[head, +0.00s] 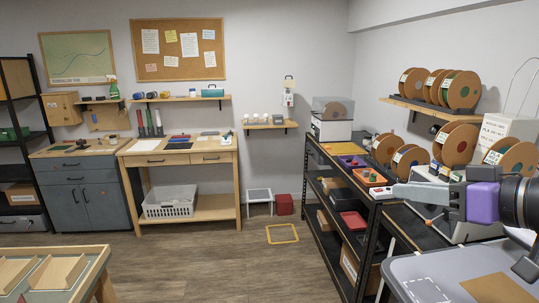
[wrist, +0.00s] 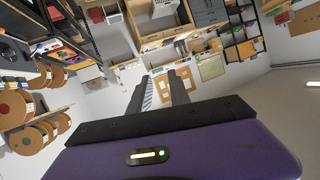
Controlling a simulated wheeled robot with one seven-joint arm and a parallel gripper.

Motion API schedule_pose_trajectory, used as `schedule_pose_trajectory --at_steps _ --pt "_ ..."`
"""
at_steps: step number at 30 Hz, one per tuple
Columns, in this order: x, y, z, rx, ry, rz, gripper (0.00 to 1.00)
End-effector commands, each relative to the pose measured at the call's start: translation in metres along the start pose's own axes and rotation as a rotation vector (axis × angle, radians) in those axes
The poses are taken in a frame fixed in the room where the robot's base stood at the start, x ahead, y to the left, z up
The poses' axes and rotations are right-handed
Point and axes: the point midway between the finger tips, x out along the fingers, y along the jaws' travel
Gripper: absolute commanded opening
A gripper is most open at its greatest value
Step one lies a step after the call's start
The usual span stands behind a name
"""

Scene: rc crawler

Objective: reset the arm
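My gripper (head: 400,192) shows at the right of the head view, pointing left, with a purple wrist section behind its grey end. In the wrist view my gripper (wrist: 156,85) has two dark fingers standing apart with nothing between them. The gap shows only the far wall and its boards. My arm reaches in from the right edge of the head view, above a grey work surface (head: 385,265).
A black shelf rack (head: 325,215) with trays and spools stands just beyond my gripper. A wall shelf (head: 420,108) with filament spools hangs above. A wooden bench (head: 150,158) and a blue cabinet (head: 75,195) stand at the back. The middle floor (head: 200,262) is clear.

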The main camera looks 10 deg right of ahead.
Motion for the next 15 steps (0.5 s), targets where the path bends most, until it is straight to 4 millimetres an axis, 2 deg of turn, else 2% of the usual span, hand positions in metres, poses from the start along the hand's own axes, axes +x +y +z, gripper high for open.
schedule_pose_trajectory --at_steps 3,7,11,15 --pt "0.003 -0.013 -0.034 0.025 0.243 -0.04 0.23" --pt "-0.006 -0.016 -0.058 0.06 0.471 -0.039 0.23" --pt "-0.019 -0.011 -0.065 0.104 0.659 -0.003 0.23" --pt "-0.033 -0.003 -0.054 0.159 0.814 0.065 0.23"
